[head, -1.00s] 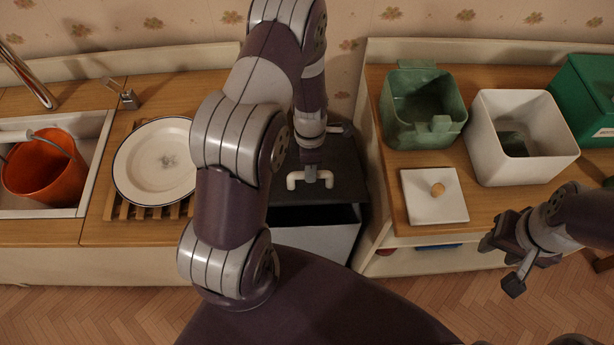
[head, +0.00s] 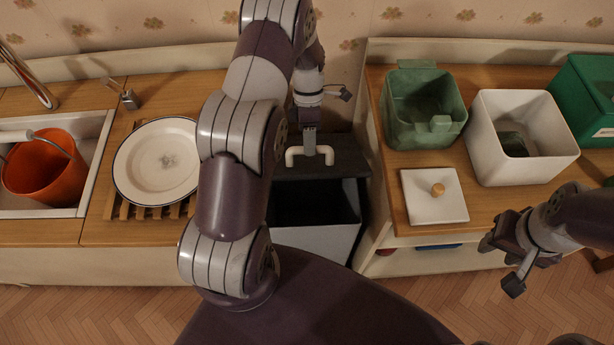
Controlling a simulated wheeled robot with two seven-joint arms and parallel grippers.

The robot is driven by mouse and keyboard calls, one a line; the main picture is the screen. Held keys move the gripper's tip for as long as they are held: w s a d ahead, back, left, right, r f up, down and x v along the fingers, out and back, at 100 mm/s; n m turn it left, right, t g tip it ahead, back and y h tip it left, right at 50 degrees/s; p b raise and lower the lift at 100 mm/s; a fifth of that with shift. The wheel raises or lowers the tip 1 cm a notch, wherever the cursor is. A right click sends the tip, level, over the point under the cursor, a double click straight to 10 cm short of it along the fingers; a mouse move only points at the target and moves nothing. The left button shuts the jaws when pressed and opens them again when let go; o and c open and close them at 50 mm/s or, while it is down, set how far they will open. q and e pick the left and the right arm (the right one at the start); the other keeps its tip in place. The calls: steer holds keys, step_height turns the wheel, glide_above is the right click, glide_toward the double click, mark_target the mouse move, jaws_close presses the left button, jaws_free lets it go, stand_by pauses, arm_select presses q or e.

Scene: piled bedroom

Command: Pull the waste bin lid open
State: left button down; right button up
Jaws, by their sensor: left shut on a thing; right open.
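The waste bin (head: 318,243) stands between the sink counter and the shelf unit, a pale box with a dark inside. Its dark lid (head: 345,165) is raised at the back, and a wide dark opening (head: 315,203) shows in front of it. A white handle (head: 328,153) sits on the lid. My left gripper (head: 309,150) is shut on the handle from above. My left arm hides the bin's left part. My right gripper (head: 502,266) is open and empty in front of the shelf unit at the right.
On the left counter are a plate (head: 157,160) on a wooden rack and an orange bucket (head: 42,172) in the sink. The shelf top holds a green bin (head: 425,105), a white box (head: 520,140), a white lid (head: 434,197) and a dark green box (head: 590,95).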

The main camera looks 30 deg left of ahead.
arm_select(q)
steer(key=c, duration=1)
jaws_free()
steer(key=shift+o, duration=0.2)
steer(key=shift+w+r+p, duration=0.1)
steer(key=shift+r+p, duration=0.3)
steer(key=shift+p, duration=0.2)
steer(key=p+v, duration=0.6)
steer(key=p, duration=0.5)
steer(key=shift+w+a, duration=0.1)
steer(key=shift+w, duration=0.05)
